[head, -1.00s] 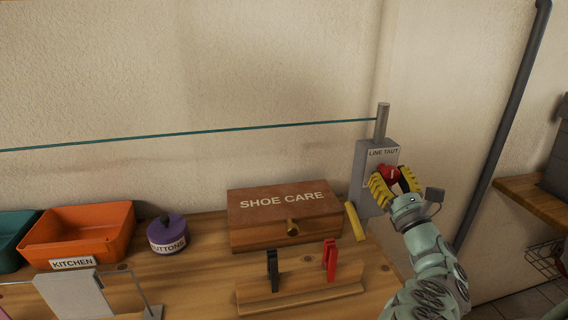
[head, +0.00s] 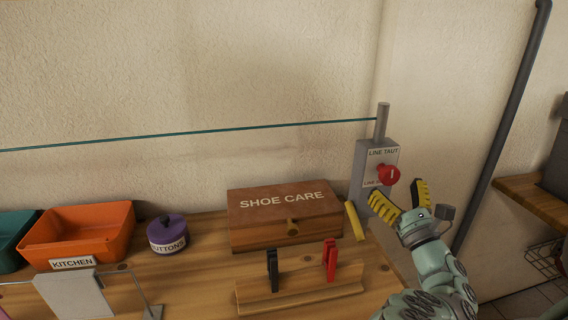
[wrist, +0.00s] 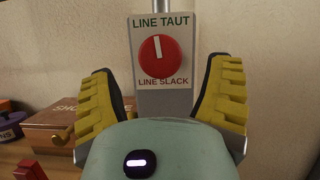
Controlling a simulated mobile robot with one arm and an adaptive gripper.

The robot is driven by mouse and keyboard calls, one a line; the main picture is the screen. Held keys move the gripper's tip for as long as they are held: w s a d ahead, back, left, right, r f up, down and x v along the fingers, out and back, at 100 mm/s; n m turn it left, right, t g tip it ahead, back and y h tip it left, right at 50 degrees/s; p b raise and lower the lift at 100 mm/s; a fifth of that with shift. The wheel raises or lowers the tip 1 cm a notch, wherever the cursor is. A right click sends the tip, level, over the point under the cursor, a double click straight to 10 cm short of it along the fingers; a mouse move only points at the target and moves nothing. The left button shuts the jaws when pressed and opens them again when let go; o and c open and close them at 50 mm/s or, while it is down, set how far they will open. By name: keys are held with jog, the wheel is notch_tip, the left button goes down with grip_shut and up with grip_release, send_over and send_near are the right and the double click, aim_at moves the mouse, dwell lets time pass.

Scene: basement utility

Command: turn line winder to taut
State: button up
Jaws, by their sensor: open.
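In the wrist view the knob (wrist: 160,57) has a white mark pointing up toward LINE TAUT. A teal line (head: 200,133) runs straight from the winder's post to the left edge. My gripper (head: 403,200) is open, with yellow-padded fingers, just below and in front of the knob. In the wrist view its fingers stand apart on either side of the winder, touching nothing.
A brown SHOE CARE box (head: 284,215) stands left of the winder. A wooden rack (head: 300,289) with a black and a red clip is in front. An orange KITCHEN bin (head: 85,232) and a purple BUTTONS pot (head: 168,235) are farther left. Wall space above is clear.

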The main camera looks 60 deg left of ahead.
jog(key=v, duration=0.8)
jog(key=shift+d+f, duration=0.15)
jog(key=shift+d, duration=0.05)
